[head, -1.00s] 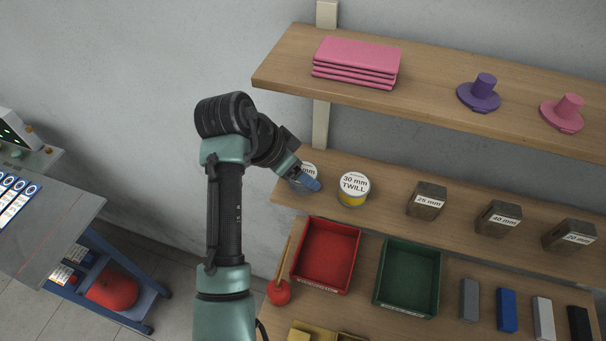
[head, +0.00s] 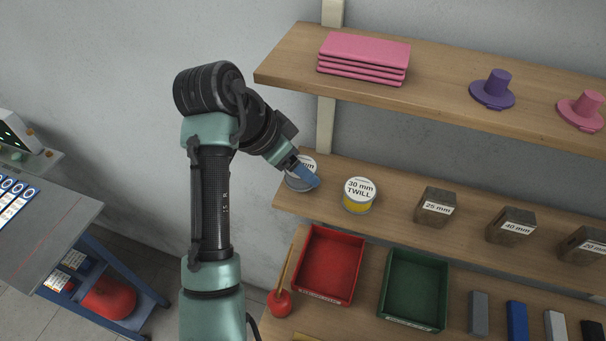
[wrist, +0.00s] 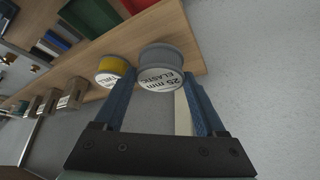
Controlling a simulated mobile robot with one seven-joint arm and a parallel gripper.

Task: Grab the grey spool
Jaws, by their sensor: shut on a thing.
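The grey spool (head: 295,184) has a white label and sits at the left end of the middle shelf in the head view, partly hidden by my gripper (head: 310,177). In the wrist view the grey spool (wrist: 166,58) is labelled "25 mm ELASTIC". The two blue fingers of my gripper (wrist: 161,84) are on either side of it, shut on it. I cannot tell whether the spool is clear of the shelf. A yellow spool (head: 358,204) labelled "30 mm TWILL" stands just to its right, apart from it, and also shows in the wrist view (wrist: 113,66).
Metal blocks with labels, the first a 25 mm block (head: 434,208), stand further right on the middle shelf (head: 395,196). Below are a red bin (head: 331,262) and a green bin (head: 414,287). An upper shelf (head: 440,88) holds pink folded cloth (head: 364,58).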

